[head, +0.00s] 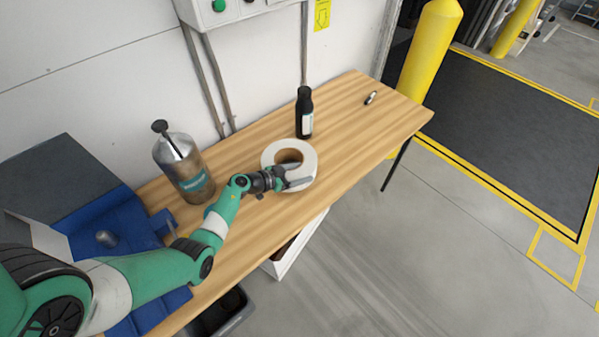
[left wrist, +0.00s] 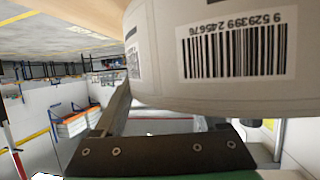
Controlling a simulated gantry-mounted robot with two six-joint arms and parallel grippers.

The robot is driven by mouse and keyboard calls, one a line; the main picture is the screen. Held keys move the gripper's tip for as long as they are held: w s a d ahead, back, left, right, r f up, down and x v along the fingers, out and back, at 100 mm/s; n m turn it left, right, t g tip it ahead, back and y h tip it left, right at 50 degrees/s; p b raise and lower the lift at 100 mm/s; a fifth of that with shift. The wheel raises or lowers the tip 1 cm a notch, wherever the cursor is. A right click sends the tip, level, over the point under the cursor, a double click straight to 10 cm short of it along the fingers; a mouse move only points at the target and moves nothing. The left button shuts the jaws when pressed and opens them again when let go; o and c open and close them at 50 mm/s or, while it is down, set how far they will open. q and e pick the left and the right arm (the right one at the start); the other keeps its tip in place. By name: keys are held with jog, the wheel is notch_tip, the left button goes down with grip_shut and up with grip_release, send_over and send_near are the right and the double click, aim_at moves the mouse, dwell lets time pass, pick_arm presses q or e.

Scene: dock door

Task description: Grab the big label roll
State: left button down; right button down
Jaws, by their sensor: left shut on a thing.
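The big label roll (head: 272,154) is a white ring with a brown core, lying flat on the wooden table in the head view. My left gripper (head: 292,179) is at its front side, shut on its wall. In the left wrist view the roll's white side with a printed barcode label (left wrist: 236,50) fills the upper right, close to the gripper (left wrist: 122,100). One finger shows beside the roll there; the other finger is hidden. My right gripper is not in view.
A dark bottle (head: 304,118) stands just behind the roll. A small marker-like item (head: 370,98) lies at the far right. The table's right end is mostly clear.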

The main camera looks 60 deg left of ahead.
pick_arm(q)
jog(key=s+d+r+p, duration=0.5)
jog(key=d+r+p, duration=0.5)
jog(key=d+p, duration=0.2)
jog(key=shift+s+d+p, duration=0.25)
jog(key=shift+s+p, duration=0.05)
jog(key=shift+s, duration=0.05)
jog(key=shift+r, duration=0.15)
